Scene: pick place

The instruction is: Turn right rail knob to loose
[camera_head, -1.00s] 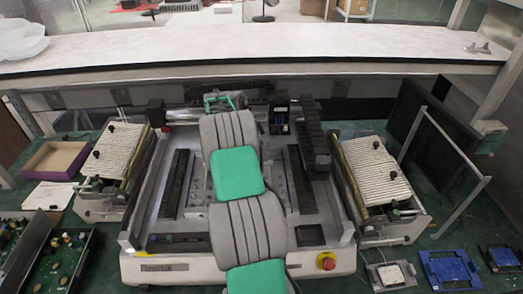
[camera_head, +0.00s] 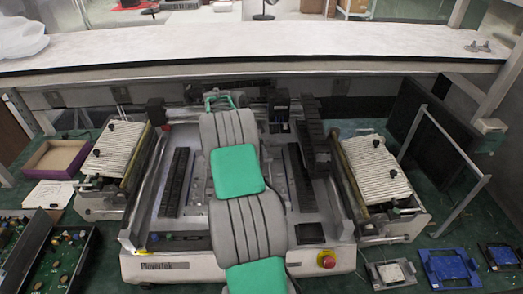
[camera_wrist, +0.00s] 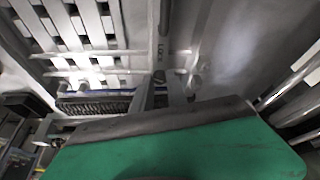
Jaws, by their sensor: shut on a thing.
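In the wrist view my gripper (camera_wrist: 162,92) points at a pale metal part of the machine, its two narrow fingers close together. Between the fingertips is a small round knob (camera_wrist: 159,76), and the fingers appear shut on it. Faint lettering on the metal lies just beyond the knob; I cannot read it fully or tell which way the knob is turned. Another small fitting (camera_wrist: 195,82) is just right of the fingers. In the head view my grey and green arm reaches over the white machine (camera_head: 190,268), and the fingers and knob cannot be made out.
Ribbed feeder units stand left (camera_head: 112,152) and right (camera_head: 377,170) of the machine. A red stop button (camera_head: 326,260) is at its front right. Circuit boards in trays (camera_head: 72,258) lie front left, blue fixtures (camera_head: 450,268) front right. A white shelf (camera_head: 330,42) spans the back.

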